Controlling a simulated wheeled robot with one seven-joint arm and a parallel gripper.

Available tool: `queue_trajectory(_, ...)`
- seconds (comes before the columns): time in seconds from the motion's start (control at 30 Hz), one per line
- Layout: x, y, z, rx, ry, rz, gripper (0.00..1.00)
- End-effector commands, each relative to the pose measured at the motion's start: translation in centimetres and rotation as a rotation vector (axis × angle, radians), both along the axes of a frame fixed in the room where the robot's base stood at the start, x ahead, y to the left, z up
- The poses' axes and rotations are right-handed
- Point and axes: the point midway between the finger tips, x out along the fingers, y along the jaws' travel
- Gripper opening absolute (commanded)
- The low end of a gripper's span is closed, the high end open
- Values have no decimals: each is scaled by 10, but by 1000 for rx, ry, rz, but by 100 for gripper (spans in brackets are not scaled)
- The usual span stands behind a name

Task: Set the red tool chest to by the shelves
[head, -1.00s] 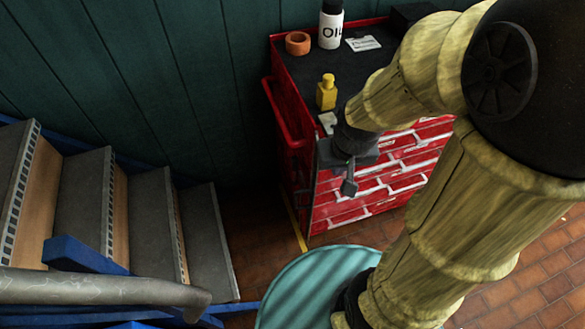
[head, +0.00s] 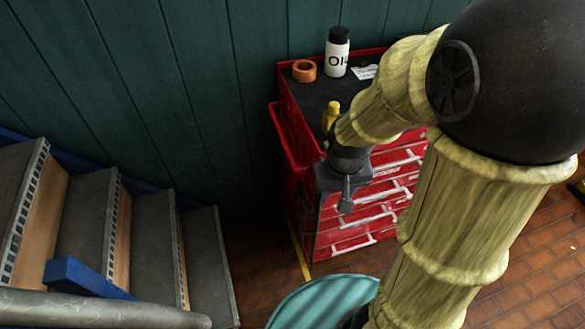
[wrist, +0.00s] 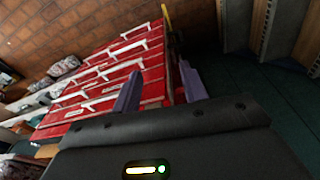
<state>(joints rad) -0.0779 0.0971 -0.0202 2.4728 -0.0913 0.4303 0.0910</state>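The red tool chest (head: 365,215) stands on the brick-tiled floor against the teal wall, with white-edged drawer fronts and a dark top. It also fills much of the wrist view (wrist: 95,90). My gripper (head: 346,205) is at the upper front of the chest, near its left corner; my forearm hides part of the top and front. In the wrist view my two fingers (wrist: 160,88) are apart with the chest's red side behind and between them. I cannot tell whether they touch it. Shelves with mixed items (wrist: 40,90) appear at the left of the wrist view.
An orange tape roll (head: 304,70), a white oil bottle (head: 337,52) and a yellow bottle (head: 330,115) stand on the chest. Stairs (head: 85,235) with a grey rail (head: 100,309) are at the left. A round teal top (head: 320,300) is in front. Bare floor shows at right.

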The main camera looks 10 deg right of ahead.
Motion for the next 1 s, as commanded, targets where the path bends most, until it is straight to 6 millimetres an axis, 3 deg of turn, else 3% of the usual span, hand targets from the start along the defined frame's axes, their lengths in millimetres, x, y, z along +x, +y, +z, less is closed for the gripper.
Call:
queue_trajectory(0.2,36,21,-31,-151,153,85,43)
queue_trajectory(0.5,87,49,-71,-463,237,164,43)
queue_trajectory(0.77,129,85,-105,-762,176,217,43)
queue_trajectory(1.0,168,144,-137,-1070,-32,267,43)
